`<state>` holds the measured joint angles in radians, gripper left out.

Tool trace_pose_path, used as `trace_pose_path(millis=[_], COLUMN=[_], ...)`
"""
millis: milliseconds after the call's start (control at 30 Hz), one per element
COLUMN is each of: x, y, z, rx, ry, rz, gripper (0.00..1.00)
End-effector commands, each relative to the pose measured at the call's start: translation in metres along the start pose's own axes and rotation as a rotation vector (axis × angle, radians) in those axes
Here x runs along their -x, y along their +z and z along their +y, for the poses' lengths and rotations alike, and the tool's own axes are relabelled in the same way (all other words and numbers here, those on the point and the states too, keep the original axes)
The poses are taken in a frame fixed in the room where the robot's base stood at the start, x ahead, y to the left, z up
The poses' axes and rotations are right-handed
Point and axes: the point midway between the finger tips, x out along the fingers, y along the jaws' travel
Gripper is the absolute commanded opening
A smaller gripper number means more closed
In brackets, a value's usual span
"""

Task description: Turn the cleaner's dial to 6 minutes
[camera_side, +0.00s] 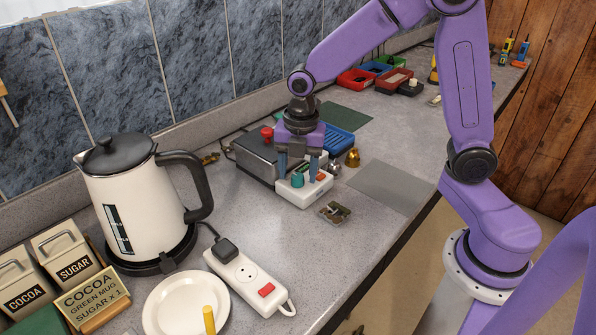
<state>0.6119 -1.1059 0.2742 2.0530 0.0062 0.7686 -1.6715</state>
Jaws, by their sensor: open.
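The cleaner appears to be the grey box (254,156) with a white front panel (306,196), standing on the counter in the side view. A teal dial (297,180) sits on the panel, and an orange-red part shows to its right. The dial's markings are too small to read. My gripper (298,176) points down over the panel, open, with one finger at each side of the dial in the picture. I cannot tell whether the fingertips are level with the dial or touch it.
A blue ribbed tray (338,141), a red-topped item (267,133) and brass pieces (352,157) stand close around the cleaner. A small metal plate (334,212) lies in front. A kettle (135,190) and a power strip (248,281) are at left. A grey mat (388,186) lies bare at right.

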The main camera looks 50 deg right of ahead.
Motion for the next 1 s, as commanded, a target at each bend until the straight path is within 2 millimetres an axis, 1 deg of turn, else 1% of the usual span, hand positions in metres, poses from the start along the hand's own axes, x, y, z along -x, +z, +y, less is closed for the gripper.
trace_pose_path(millis=[33, 133, 400, 433, 467, 500, 567, 600, 833, 1000], x=[-0.0041, -0.0077, -0.0086, -0.0086, -0.0086, -0.0085, -0.0085, -0.0084, -0.0082, -0.008], y=[-0.0002, -0.0003, -0.0002, -0.0002, -0.0002, -0.0002, -0.0001, -0.0001, -0.0001, 0.0], z=[-0.0007, -0.0005, -0.0004, -0.0004, -0.0004, -0.0004, -0.0004, -0.0004, -0.0003, -0.0001], rx=[0.0, 0.0, 0.0, 0.0, 0.0, 0.0, 0.0, 0.0, -0.012, -0.063], ry=[-0.003, -0.001, 0.0, 0.0, 0.0, 0.0, 0.0, 0.0, 0.0, 0.0], rz=[0.0, 0.0, 0.0, 0.0, 0.0, 0.0, 0.0, 0.0, -0.001, -0.003], gripper=[0.56, 0.56, 0.56, 0.5, 0.4, 0.27, 0.08, 0.0, 0.0, 0.0])
